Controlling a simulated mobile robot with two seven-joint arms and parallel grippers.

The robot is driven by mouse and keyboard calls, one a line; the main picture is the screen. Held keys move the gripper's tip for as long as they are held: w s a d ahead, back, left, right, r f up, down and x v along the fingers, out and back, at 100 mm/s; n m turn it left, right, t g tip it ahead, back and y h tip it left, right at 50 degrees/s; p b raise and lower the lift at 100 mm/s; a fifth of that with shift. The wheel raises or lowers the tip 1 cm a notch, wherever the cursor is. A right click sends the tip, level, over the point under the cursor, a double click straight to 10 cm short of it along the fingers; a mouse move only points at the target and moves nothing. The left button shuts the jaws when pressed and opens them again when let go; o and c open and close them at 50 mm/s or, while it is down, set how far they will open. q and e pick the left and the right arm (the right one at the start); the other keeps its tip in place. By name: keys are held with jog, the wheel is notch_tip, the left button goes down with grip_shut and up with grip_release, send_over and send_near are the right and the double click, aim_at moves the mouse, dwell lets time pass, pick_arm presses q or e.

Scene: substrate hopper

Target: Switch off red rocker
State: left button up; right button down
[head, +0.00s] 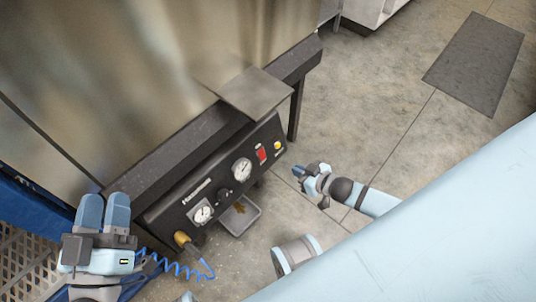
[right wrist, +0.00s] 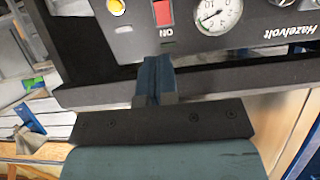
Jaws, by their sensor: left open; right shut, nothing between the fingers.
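The red rocker (head: 261,154) sits on a black control panel (head: 185,212) below the hopper, between a gauge and a yellow button. In the right wrist view the red rocker (right wrist: 162,13) is at the top edge, partly cut off, with the word ON beside it. My right gripper (head: 299,170) is shut and empty, in front of the panel's right end. In the right wrist view its fingertips (right wrist: 155,62) point at the panel near the rocker, apparently short of it. My left gripper (head: 104,207) is open and empty, left of the panel.
A yellow button (head: 277,145), a large gauge (head: 241,169), a black knob (head: 224,193) and a smaller gauge (head: 203,214) share the panel. A metal plate (head: 255,92) juts out above it. A tray (head: 241,216) lies below. A blue coiled hose (head: 188,267) hangs near my left gripper.

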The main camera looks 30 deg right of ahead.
aim_at(264, 156)
pick_arm(q)
jog(key=shift+f, duration=0.1)
pick_arm(e)
jog(key=b+x, duration=0.6)
jog(key=x, duration=0.6)
jog(key=shift+w+a+f, duration=0.1)
jog(key=shift+w+f, duration=0.15)
jog(key=shift+w, duration=0.1)
jog(key=shift+w+a+f, duration=0.15)
jog(key=shift+w+a, duration=0.05)
jog(key=shift+w, duration=0.35)
pick_arm(q)
notch_tip(264, 156, down, 9)
jog(key=m+g, duration=0.1)
jog(key=g, duration=0.3)
jog(key=shift+w+d, duration=0.15)
jog(key=shift+d, duration=0.2)
